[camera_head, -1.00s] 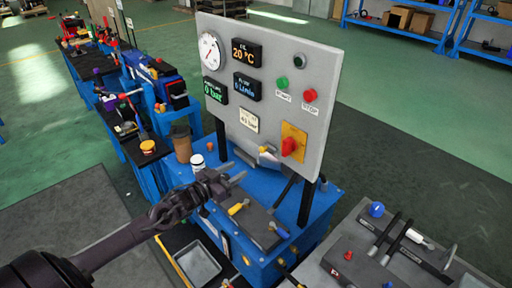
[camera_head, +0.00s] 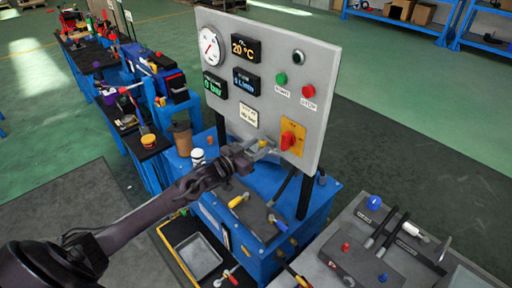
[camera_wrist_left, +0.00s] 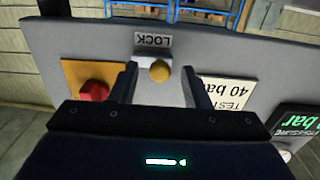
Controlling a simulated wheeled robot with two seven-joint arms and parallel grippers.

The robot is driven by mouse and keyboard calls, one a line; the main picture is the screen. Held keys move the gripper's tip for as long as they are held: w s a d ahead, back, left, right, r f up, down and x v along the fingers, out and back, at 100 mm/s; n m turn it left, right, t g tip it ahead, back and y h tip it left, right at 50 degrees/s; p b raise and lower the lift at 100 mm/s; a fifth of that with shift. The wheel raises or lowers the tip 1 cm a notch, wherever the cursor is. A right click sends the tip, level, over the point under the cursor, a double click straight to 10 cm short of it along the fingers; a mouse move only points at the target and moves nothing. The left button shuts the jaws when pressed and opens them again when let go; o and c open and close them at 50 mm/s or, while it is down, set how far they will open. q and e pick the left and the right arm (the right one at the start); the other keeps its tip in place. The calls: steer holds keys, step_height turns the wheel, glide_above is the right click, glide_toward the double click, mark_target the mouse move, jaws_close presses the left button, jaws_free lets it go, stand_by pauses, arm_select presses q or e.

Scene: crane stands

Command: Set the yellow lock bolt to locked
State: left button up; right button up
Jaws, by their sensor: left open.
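The yellow lock bolt knob (camera_wrist_left: 160,71) sits on a small white plate below the LOCK label (camera_wrist_left: 153,40) in the left wrist view, where the picture looks upside down. My left gripper (camera_wrist_left: 162,85) is open, with one finger on each side of the knob and a gap to both. In the head view my left gripper (camera_head: 252,150) is at the lower edge of the grey panel (camera_head: 270,65), and the yellow knob (camera_head: 262,143) shows small between its fingers. I cannot tell whether the fingers touch the panel. My right gripper is not seen.
A red rotary switch on a yellow plate (camera_head: 293,138) is right beside the gripper. Gauges and displays are above. A grey table (camera_head: 350,232) with levers stands at the right.

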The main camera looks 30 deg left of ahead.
arm_select(q)
steer(key=c, duration=0.5)
jaws_close()
steer(key=shift+d, duration=0.1)
steer(key=d, duration=0.1)
steer(key=s+d+p, duration=0.1)
steer(key=d, duration=0.2)
steer(key=shift+s+d+f+p, duration=0.1)
steer(key=shift+s+d+p, duration=0.1)
steer(key=shift+s+p, duration=0.2)
